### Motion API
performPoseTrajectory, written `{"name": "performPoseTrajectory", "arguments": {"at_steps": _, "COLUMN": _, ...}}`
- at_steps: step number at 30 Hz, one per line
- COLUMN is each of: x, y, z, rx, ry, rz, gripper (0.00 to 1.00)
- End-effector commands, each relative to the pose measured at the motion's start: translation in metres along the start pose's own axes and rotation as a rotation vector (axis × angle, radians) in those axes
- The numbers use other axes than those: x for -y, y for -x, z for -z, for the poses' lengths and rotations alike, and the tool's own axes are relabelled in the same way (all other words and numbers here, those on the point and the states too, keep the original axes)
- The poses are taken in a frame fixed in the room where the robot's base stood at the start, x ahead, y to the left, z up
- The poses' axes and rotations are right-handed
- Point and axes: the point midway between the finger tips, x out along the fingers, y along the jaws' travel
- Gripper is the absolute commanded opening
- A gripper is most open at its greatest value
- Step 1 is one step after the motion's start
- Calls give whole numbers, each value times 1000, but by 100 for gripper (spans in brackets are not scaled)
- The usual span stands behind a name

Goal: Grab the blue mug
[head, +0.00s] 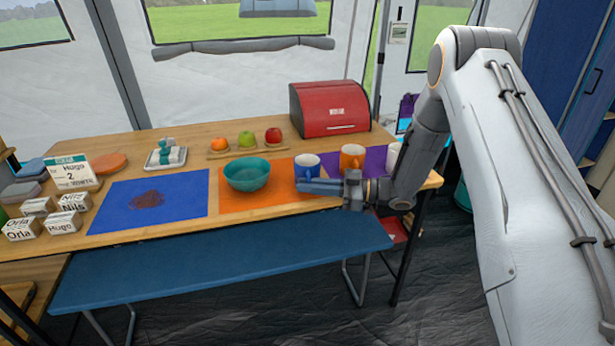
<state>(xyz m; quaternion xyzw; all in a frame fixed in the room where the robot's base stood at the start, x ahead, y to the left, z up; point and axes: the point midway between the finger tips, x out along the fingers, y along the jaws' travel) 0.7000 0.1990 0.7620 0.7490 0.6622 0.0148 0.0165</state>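The blue mug (307,161) stands on the wooden table, at the right edge of the orange mat (235,206). My gripper (303,186) reaches in from the right, with its fingers pointing left. In the picture its fingers lie across the lower front of the blue mug and hide part of it. I cannot tell whether they touch the mug or how far apart they are. An orange mug (352,154) stands just right of the blue mug, and a white mug (393,155) is partly hidden behind my arm.
A teal bowl (246,175) stands left of the blue mug. Behind are a red bread box (330,109) and a wooden tray with fruit (246,140). A blue bench (220,262) runs along the table's front. The blue mat (180,188) holds only a dark reddish patch.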

Motion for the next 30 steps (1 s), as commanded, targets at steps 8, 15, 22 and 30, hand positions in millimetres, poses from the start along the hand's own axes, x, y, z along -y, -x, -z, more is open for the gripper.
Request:
{"name": "performPoseTrajectory", "arguments": {"at_steps": 8, "x": 0, "y": 0, "z": 0, "rx": 1, "ry": -1, "rz": 0, "gripper": 0}}
{"name": "performPoseTrajectory", "arguments": {"at_steps": 15, "x": 0, "y": 0, "z": 4, "rx": 1, "ry": -1, "rz": 0, "gripper": 0}}
{"name": "performPoseTrajectory", "arguments": {"at_steps": 22, "x": 3, "y": 2, "z": 15, "rx": 1, "ry": -2, "rz": 0, "gripper": 0}}
{"name": "performPoseTrajectory", "arguments": {"at_steps": 30, "x": 29, "y": 14, "z": 17, "rx": 0, "ry": -2, "rz": -2, "gripper": 0}}
